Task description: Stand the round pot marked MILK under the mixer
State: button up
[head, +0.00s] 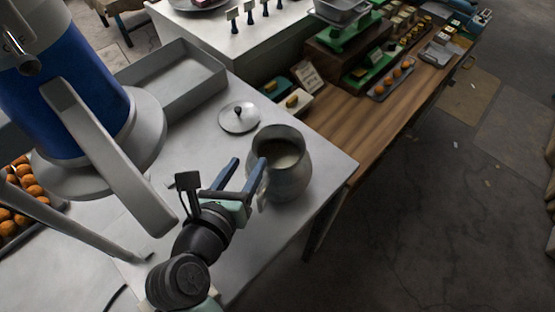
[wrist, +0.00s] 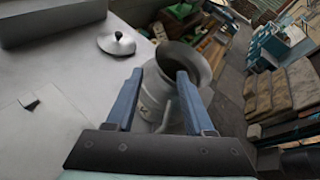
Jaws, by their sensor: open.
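The round grey metal pot (head: 290,178) stands upright near the right edge of the pale table, open at the top, with pale contents inside. In the wrist view the pot (wrist: 155,97) shows a letter K on its side; the rest of its marking is hidden. My gripper (head: 247,165) is open at the pot's left side. In the wrist view its two blue fingers (wrist: 160,74) lie on either side of the pot's near side; I cannot tell if they touch it. I cannot identify the mixer for sure; a large blue and white machine (head: 70,100) stands at left.
A round lid with a knob (head: 239,118) lies behind the pot. A shallow grey tray (head: 180,85) lies behind that. A wooden counter (head: 345,125) with small goods adjoins at right. The table front between machine and pot is mostly clear apart from my arm.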

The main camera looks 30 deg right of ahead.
aim_at(260, 138)
jog(key=x, duration=0.2)
jog(key=shift+w+d+f, duration=0.1)
jog(key=shift+w, duration=0.15)
jog(key=shift+w+d+p, duration=0.2)
jog(key=shift+d+p, duration=0.15)
jog(key=shift+p, duration=0.1)
jog(key=shift+p+x, duration=0.85)
jog(key=shift+x, duration=1.45)
jog(key=shift+a, duration=0.1)
jog(key=shift+c, duration=0.2)
grip_shut()
jog(key=shift+w+r, duration=0.1)
jog(key=shift+r, duration=0.15)
